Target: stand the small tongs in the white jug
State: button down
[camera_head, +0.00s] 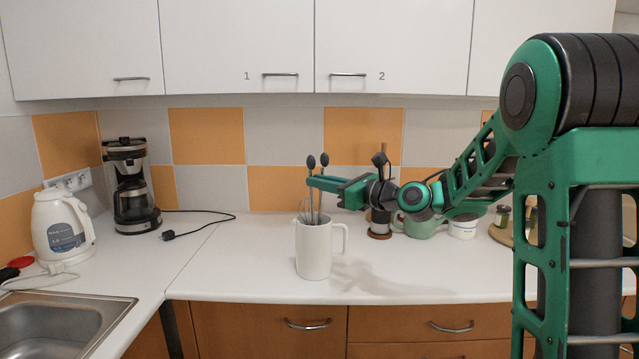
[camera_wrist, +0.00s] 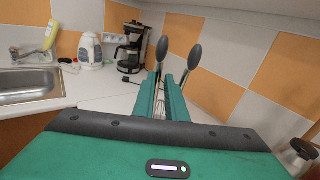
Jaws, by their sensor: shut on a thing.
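The white jug (camera_head: 313,252) stands upright on the counter in the head view, with its handle to the right. The small tongs (camera_head: 324,161) have two dark oval tips pointing up on thin metal arms; these tips also show in the wrist view (camera_wrist: 194,56). My gripper (camera_head: 314,183) is over the jug's mouth, shut on the tongs below their tips. Its green fingers (camera_wrist: 162,98) show in the wrist view. The tongs are near upright, and their lower part runs down to the jug's mouth. Thin wires, perhaps a whisk, also show there. The lower ends are hidden.
A coffee maker (camera_head: 130,185) and white kettle (camera_head: 62,228) stand at the left, near the sink (camera_head: 60,325). A green mug (camera_head: 420,225), a white mug (camera_head: 463,226) and a dark grinder-like object (camera_head: 380,218) stand behind my arm.

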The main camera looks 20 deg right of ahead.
jog(key=c, duration=1.7)
grip_release()
jog(key=v, duration=1.1)
notch_tip(320, 180, up, 10)
jog(key=shift+w+a+f, duration=0.1)
